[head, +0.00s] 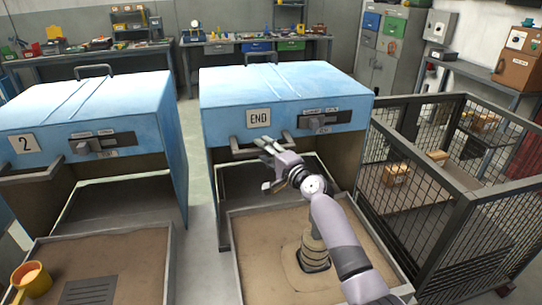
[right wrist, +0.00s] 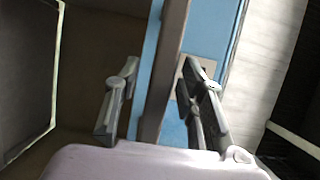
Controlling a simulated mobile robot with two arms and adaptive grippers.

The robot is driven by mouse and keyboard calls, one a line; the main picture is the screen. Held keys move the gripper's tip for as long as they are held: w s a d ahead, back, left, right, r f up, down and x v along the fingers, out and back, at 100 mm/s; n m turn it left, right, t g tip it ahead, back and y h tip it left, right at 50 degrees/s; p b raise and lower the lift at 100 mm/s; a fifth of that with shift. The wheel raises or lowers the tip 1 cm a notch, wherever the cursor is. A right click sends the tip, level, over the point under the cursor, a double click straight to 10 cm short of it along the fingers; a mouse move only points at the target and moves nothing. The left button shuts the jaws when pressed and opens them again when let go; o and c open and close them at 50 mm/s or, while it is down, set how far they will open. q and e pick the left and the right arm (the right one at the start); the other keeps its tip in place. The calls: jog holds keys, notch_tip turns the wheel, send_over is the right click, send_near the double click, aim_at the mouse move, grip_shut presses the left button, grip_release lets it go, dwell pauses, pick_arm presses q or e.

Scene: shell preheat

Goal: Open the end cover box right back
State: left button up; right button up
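The blue END cover box (head: 285,90) stands at the centre, with an END plate (head: 258,118) and a latch panel (head: 322,120) on its front. A grey handle bar (head: 240,152) runs along the front below the plate; the box front below it is open and shows a dark interior. My right gripper (head: 268,160) is at this bar. In the right wrist view its fingers (right wrist: 162,95) are apart, and the bar (right wrist: 174,60) runs between them; I cannot tell whether they touch it. My left gripper is out of view.
A sand tray (head: 235,240) lies below my right arm. Another blue box (head: 75,105), marked 2, stands left, with a yellow pot (head: 32,280) before it. A black mesh cage (head: 425,215) stands close on the right. Workbenches line the back wall.

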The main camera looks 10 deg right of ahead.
jog(key=v, duration=1.2)
jog(key=shift+f, duration=0.1)
